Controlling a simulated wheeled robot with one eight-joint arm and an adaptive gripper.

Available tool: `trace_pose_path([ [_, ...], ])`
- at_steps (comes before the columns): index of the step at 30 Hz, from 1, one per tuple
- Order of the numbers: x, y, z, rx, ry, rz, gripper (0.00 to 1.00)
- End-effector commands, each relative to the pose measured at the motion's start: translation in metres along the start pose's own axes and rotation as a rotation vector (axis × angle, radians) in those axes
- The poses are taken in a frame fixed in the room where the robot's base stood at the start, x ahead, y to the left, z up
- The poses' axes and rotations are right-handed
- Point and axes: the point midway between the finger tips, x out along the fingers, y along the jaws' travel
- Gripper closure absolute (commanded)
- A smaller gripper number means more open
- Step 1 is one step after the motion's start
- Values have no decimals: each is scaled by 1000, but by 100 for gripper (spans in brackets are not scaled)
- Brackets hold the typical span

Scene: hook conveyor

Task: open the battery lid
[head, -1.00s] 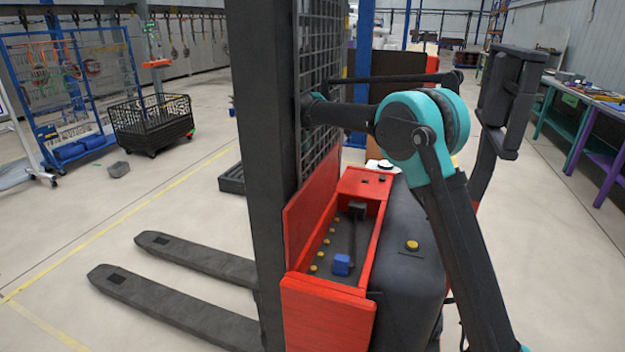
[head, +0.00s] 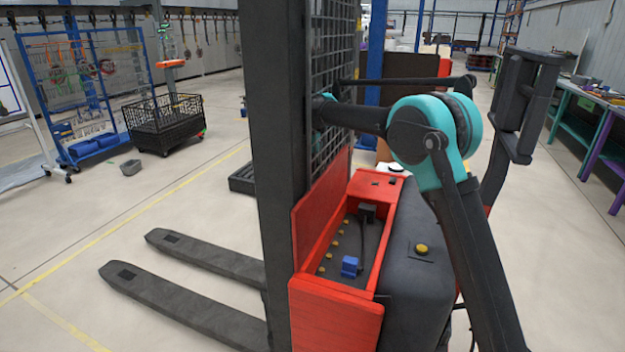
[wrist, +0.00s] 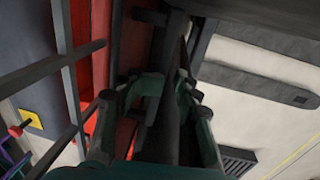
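A red and dark grey pallet truck (head: 336,320) stands in the middle of the head view. Its red battery box is uncovered on top, showing several yellow caps and a blue connector (head: 349,266) inside. A red panel that looks like the battery lid (head: 322,208) stands tilted up along the box's mast side. My arm reaches across above the box to the mast's mesh, and its end is hidden there in the head view. In the wrist view my gripper (wrist: 170,85) shows dark green fingers with a dark bar between or behind them; I cannot tell whether they touch it.
The dark mast (head: 281,150) and mesh guard (head: 332,60) stand close to my arm. Two forks (head: 185,305) extend left at floor level. The truck's control handle (head: 524,105) rises at right. Benches (head: 590,120) line the right wall; the floor at left is mostly clear.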

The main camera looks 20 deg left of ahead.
Motion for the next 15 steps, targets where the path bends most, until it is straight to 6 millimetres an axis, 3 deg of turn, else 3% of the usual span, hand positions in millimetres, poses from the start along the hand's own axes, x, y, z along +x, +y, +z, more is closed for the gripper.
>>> trace_pose_path([
  [5, -20, 0, 0, 0, 0, 0, 69],
  [15, -87, 0, 0, 0, 0, 0, 69],
])
